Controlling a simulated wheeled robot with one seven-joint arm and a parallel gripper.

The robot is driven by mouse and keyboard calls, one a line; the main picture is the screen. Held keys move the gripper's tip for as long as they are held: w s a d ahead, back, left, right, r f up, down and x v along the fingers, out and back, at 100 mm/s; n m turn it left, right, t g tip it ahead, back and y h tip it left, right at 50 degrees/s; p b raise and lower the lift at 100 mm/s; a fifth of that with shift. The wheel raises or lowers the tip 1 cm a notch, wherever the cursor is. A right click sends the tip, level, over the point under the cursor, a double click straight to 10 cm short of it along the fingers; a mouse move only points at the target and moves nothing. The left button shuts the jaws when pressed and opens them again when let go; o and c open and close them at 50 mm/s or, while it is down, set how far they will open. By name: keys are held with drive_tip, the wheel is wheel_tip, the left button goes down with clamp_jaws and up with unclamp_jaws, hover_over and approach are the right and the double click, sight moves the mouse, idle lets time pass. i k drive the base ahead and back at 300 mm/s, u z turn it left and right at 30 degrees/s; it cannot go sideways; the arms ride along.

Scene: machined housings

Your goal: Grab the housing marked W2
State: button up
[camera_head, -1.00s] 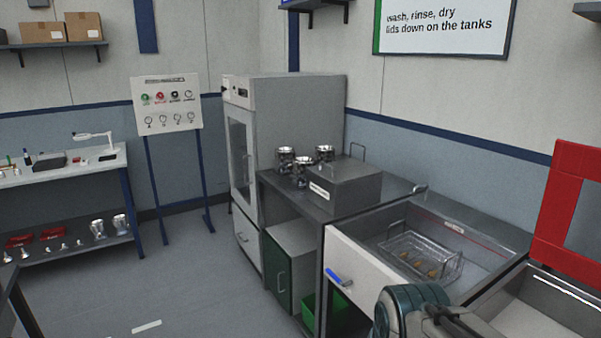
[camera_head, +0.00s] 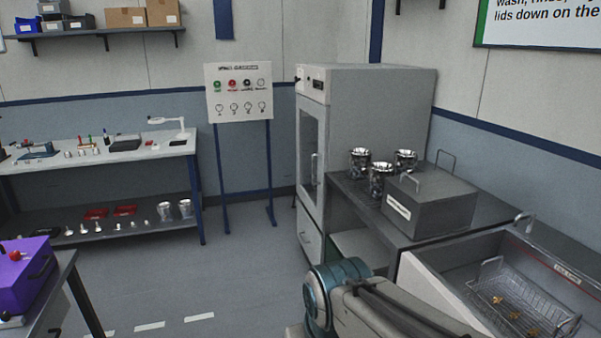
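Three shiny metal housings stand close together on the dark counter (camera_head: 345,190) by the tall grey cabinet. One housing (camera_head: 359,161) is at the left, one (camera_head: 380,182) is in front, and one (camera_head: 405,159) is at the right. I cannot read any mark on them, so I cannot tell which is W2. Two more shiny metal pieces (camera_head: 185,208) stand on the lower shelf of the left bench, also with no readable mark. My arm crosses the bottom of the view, but my gripper is out of the picture.
A grey lidded box (camera_head: 432,205) sits right beside the housings. A sink (camera_head: 450,270) with a wire basket (camera_head: 520,300) is at the lower right. The tall cabinet (camera_head: 365,110) stands behind the counter. A purple box (camera_head: 25,275) is at the lower left. The middle floor is clear.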

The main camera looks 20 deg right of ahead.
sight(377, 172)
drive_tip(key=u, duration=0.35)
drive_tip(key=i, duration=1.6)
drive_tip(key=z, duration=0.55)
drive_tip(key=i, duration=1.2)
drive_tip(key=z, duration=1.45)
drive_tip(key=i, duration=0.45)
drive_tip(key=z, duration=0.25)
